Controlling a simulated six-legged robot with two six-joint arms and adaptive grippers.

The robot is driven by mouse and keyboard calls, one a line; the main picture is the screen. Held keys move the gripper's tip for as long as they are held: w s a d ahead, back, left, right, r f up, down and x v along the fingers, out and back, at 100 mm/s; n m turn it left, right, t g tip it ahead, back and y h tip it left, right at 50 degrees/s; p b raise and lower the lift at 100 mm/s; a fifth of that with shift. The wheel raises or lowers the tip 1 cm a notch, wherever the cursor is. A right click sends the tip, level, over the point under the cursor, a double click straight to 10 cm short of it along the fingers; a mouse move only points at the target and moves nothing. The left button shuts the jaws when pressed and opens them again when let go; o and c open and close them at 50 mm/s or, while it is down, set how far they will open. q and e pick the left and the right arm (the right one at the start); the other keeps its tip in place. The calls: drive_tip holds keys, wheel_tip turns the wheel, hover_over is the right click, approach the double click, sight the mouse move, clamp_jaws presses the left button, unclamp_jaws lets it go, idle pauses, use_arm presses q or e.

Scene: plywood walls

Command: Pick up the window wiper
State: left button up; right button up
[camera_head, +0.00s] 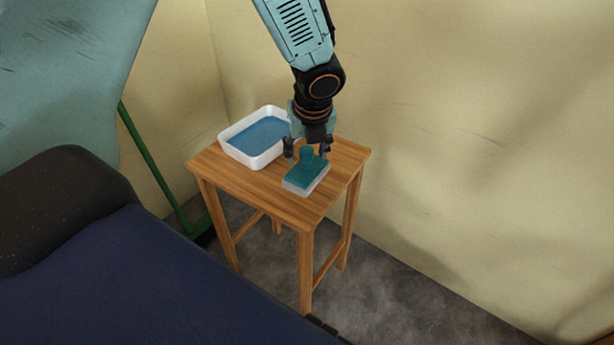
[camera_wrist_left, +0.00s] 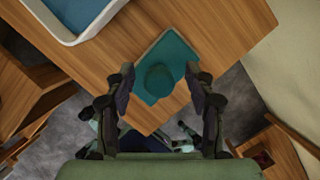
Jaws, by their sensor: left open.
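The window wiper (camera_head: 306,172) is a teal block with a rounded knob on top and a pale underside. It lies on the small wooden table (camera_head: 268,192), near its front edge in the head view. My left gripper (camera_head: 307,150) is open just above and behind the knob. In the left wrist view the wiper (camera_wrist_left: 158,80) shows ahead of the open fingers (camera_wrist_left: 160,92), with the knob between the fingertips. I cannot tell whether either finger touches it. My right gripper is in neither view.
A white tub (camera_head: 228,147) with a blue inside stands on the table, left of the wiper. It also shows in the left wrist view (camera_wrist_left: 72,38). A green pole (camera_head: 152,165) leans at the left. Plywood walls (camera_head: 470,130) stand behind; grey floor (camera_head: 400,290) is clear at right.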

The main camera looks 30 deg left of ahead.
use_arm(q)
drive_tip(key=shift+r, duration=0.1)
drive_tip(key=shift+c, duration=0.3)
clamp_jaws()
